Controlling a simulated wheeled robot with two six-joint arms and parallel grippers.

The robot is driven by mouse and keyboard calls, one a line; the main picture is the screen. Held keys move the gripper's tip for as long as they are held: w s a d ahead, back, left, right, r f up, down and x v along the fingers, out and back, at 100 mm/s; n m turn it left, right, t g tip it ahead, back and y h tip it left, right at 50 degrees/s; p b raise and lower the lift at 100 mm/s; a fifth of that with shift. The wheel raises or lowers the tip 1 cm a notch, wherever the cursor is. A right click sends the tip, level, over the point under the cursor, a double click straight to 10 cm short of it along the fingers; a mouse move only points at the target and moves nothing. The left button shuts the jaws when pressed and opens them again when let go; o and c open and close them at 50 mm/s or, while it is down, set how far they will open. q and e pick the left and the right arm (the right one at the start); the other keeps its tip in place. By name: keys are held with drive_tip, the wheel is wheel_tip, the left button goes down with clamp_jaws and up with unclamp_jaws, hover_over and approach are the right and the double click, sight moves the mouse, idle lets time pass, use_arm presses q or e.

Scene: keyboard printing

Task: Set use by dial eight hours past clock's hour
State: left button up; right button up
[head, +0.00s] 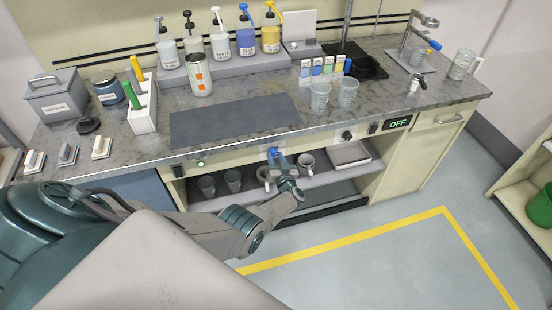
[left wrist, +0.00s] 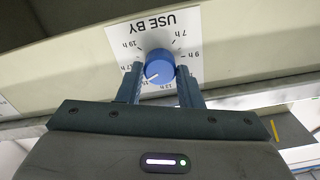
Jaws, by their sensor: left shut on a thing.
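The blue use by dial (left wrist: 159,66) sits on a white label plate (left wrist: 120,38) marked "USE BY" with hour figures around it. The figures 19 h and 7 h read at the top; several others are small or partly covered. A pale mark on the dial points to the lower left. My left gripper (left wrist: 160,75) is shut on the dial, one finger on each side. In the head view the dial (head: 272,151) is on the bench's front panel, with my left gripper (head: 276,157) at it. No clock is visible. My right gripper is not in view.
A black knob (head: 347,135) and a display reading OFF (head: 397,123) are to the right on the same front panel. Cups and a tray (head: 350,154) stand on the shelf below. Bottles, beakers and a grey mat (head: 235,118) are on the bench (head: 430,98).

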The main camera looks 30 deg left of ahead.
use_arm(q)
drive_tip(key=shift+f, duration=0.1)
drive_tip(key=o, duration=1)
drive_tip(key=shift+c, duration=0.2)
drive_tip(key=shift+d, duration=0.1)
drive_tip(key=shift+s+d, duration=0.2)
drive_tip(key=shift+s, duration=0.05)
drive_tip(key=p+v, duration=0.2)
drive_tip(key=v, duration=0.8)
